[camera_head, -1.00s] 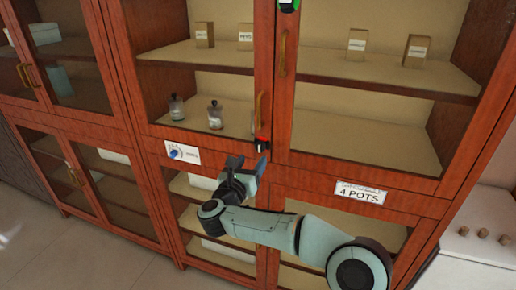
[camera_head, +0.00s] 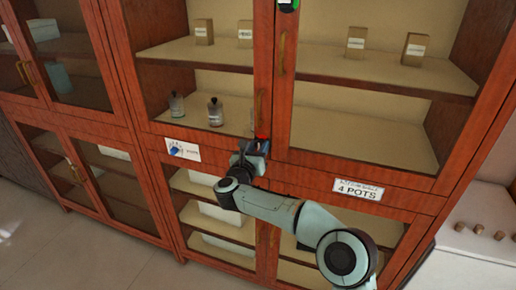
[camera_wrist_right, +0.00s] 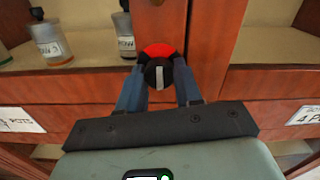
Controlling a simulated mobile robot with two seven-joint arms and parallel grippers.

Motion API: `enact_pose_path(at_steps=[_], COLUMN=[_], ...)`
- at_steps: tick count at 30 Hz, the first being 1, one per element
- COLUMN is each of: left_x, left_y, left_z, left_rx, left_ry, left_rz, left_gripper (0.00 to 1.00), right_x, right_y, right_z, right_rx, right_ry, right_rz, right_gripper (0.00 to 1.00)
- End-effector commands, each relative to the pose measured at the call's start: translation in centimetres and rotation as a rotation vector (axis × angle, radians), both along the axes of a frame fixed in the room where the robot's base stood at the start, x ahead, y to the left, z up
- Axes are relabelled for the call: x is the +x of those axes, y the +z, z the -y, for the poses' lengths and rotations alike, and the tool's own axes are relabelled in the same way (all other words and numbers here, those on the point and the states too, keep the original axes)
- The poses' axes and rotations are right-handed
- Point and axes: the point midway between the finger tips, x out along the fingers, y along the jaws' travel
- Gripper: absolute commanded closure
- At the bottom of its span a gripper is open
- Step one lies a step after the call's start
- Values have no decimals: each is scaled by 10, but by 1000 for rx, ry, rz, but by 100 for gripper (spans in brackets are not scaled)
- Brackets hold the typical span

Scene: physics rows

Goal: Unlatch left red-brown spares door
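The left red-brown door (camera_head: 263,60) is the glazed upper door left of the middle seam, and it looks closed. Its latch (camera_head: 262,136) shows as a small red patch at its lower right corner. In the right wrist view the latch (camera_wrist_right: 159,52) is a red piece with a round black knob and an upright pale bar. My right gripper (camera_head: 252,148) is at the latch. In the wrist view its fingers (camera_wrist_right: 160,80) are apart, one on each side of the knob; contact is not clear. My left gripper is not in view.
A brass handle (camera_head: 258,108) is on the left door, and another handle (camera_head: 282,52) on the right door. A green-marked fitting (camera_head: 288,5) sits at the top seam. A dial label (camera_head: 182,149) and a "4 POTS" label (camera_head: 358,190) are below. Bottles and boxes stand on the shelves.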

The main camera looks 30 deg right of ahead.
Motion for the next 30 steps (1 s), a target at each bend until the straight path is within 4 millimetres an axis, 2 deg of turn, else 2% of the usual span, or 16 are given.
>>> enact_pose_path(at_steps=[14,30], left_x=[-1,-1], left_y=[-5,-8], left_z=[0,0], left_rx=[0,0], left_ry=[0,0], left_rz=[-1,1], left_gripper=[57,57], right_x=[0,0], right_y=[0,1], right_z=[-1,-1], right_rx=[-74,-387], right_ry=[1,1], right_rz=[-84,-452], right_gripper=[96,96])
